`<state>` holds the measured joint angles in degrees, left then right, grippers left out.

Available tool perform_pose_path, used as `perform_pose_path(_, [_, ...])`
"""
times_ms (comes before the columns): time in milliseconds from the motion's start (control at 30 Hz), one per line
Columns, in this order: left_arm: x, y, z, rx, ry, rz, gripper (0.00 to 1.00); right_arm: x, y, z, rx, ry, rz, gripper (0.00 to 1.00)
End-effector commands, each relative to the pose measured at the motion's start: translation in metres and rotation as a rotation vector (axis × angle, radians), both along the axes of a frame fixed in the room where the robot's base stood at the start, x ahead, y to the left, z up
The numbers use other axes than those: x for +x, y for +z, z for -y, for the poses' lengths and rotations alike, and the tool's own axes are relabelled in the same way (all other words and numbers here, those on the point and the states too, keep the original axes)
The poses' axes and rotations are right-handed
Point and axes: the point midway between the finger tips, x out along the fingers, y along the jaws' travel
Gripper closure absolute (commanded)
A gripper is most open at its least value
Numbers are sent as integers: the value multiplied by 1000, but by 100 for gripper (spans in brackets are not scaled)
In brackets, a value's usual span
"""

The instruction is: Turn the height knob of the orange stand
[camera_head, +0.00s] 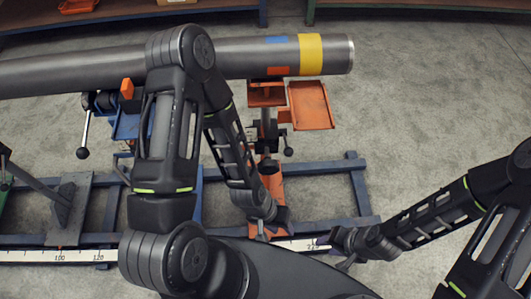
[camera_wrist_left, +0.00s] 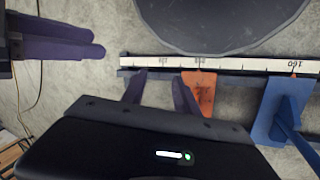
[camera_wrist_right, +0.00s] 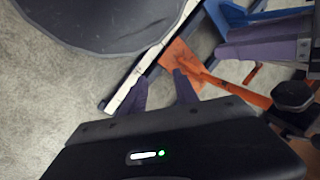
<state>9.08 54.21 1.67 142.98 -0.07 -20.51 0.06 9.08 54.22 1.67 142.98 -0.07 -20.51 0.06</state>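The orange stand (camera_head: 267,95) stands under the right part of the grey pipe (camera_head: 232,60). A small dark knob (camera_head: 288,152) shows beside the black clamp on its column. My left gripper (camera_head: 271,232) is low in front of the column, apart from the knob. Its fingers are spread and empty in the left wrist view (camera_wrist_left: 157,88). My right gripper (camera_head: 334,252) is to its right, above the rail; its fingers are spread and empty in the right wrist view (camera_wrist_right: 162,88). The orange foot also shows in the left wrist view (camera_wrist_left: 201,92).
An orange tray (camera_head: 311,105) sticks out right of the column. A blue stand (camera_head: 127,123) with a lever is at left. A blue rail frame (camera_head: 358,190) with a white scale (camera_head: 70,256) runs across the floor. Bare floor (camera_head: 420,110) lies to the right.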

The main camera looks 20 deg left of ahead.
Motion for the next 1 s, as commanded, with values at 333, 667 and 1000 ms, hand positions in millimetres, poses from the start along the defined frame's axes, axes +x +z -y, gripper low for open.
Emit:
perform_pose_path(333, [0,-4,0,0,0,-1,64,1,-4,-1,3,-8,-7,53])
perform_pose_path(667, [4,-82,-4,6,9,6,64,39,-73,-56,130,-224,-256,53])
perform_pose_path(1000, [12,-226,-13,20,32,20,64,136,-65,-180,500,-547,-952,53])
